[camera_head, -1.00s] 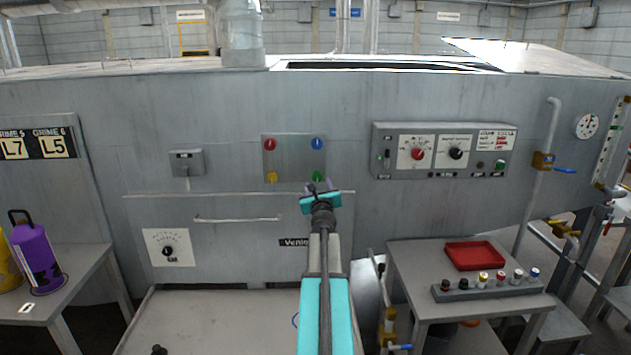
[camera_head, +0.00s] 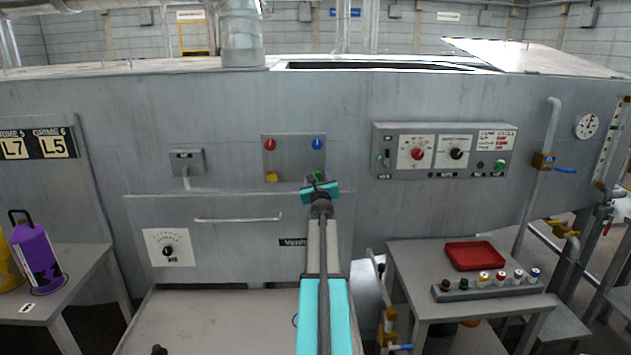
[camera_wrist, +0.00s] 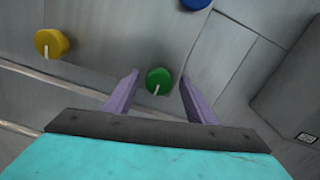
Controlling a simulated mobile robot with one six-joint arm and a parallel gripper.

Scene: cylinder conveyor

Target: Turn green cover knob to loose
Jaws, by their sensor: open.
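The green knob (camera_wrist: 159,81) is round with a white pointer mark, on a grey panel. In the wrist view it shows between the two purple fingers of my gripper (camera_wrist: 160,90), with a gap on each side. The fingers are open and hold nothing. In the head view my gripper (camera_head: 319,184) is at the lower right corner of the knob panel (camera_head: 294,158) and mostly hides the green knob. How far the fingertips are from the panel is hard to tell.
The yellow knob (camera_wrist: 51,43) is left of the green one. The blue knob (camera_wrist: 196,3) is above right, and the red knob (camera_head: 270,144) is at the panel's upper left. A horizontal rail (camera_head: 220,194) runs below the panel.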

